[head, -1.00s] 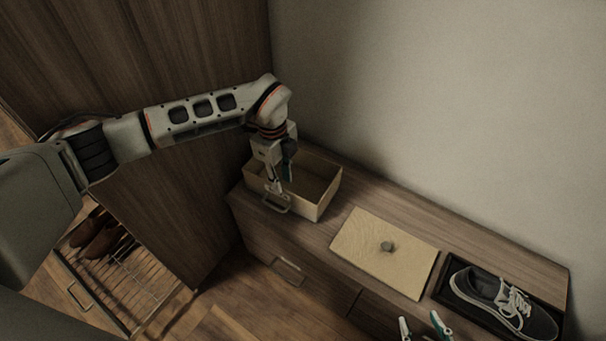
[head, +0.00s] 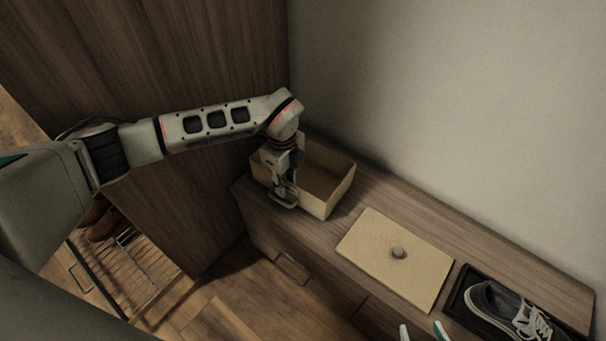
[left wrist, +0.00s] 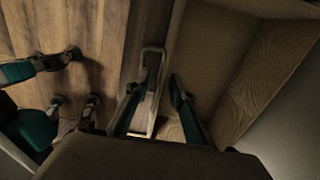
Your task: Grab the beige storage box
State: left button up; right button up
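The beige storage box (head: 337,195), open at the top, stands at the left end of the wooden cabinet. A metal handle sits on its front wall; the handle (left wrist: 152,90) also shows in the left wrist view. My left gripper (head: 284,194) is down at this front wall. In the left wrist view my left gripper (left wrist: 153,95) has its fingers apart, one on the handle side and one over the box's inside. Whether they touch the box is unclear. My right gripper (head: 422,331) shows only its separated fingertips at the bottom edge of the head view.
A beige lid (head: 375,265) with a round knob lies on the cabinet top (head: 385,200) to the right of the box. A dark tray (head: 460,298) with a sneaker (head: 505,308) is at the right end. A wall is behind, and a tall wood panel stands left.

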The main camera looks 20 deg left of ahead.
pick_arm(q)
jog(key=shift+w+r, duration=0.1)
jog(key=shift+r, duration=0.1)
jog(key=shift+f, duration=0.25)
dwell(0.7)
jog(key=shift+c, duration=0.4)
grip_shut()
